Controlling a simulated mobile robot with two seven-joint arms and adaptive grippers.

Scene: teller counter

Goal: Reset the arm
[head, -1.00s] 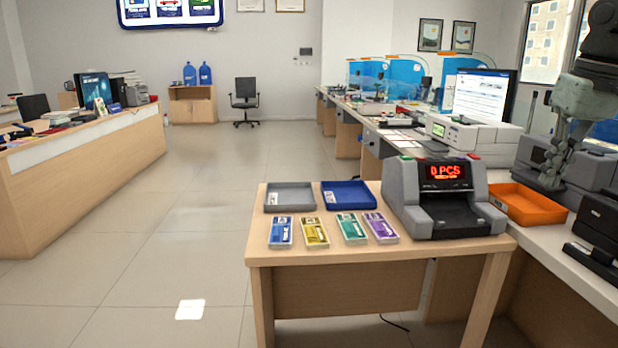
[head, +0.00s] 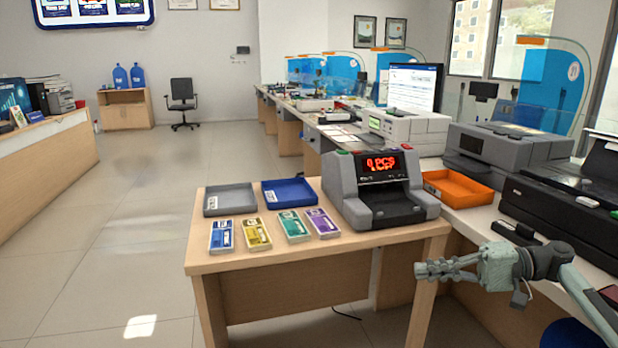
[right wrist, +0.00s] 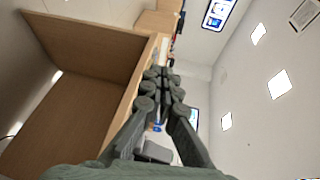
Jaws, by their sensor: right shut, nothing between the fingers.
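My right gripper (head: 436,270) is low at the right in the head view, beside the right front edge of the small wooden table (head: 310,248). Its fingers point left and are closed with nothing between them. In the right wrist view the gripper (right wrist: 163,75) also shows with its fingers together, and wooden panelling (right wrist: 75,100) fills the left of that view. My left gripper is not in view.
The table holds a grey tray (head: 230,199), a blue tray (head: 290,192), several banknote bundles (head: 257,234) and a counting machine (head: 383,190). An orange tray (head: 457,189) and printers (head: 505,147) stand on the right counter. The floor at left is clear.

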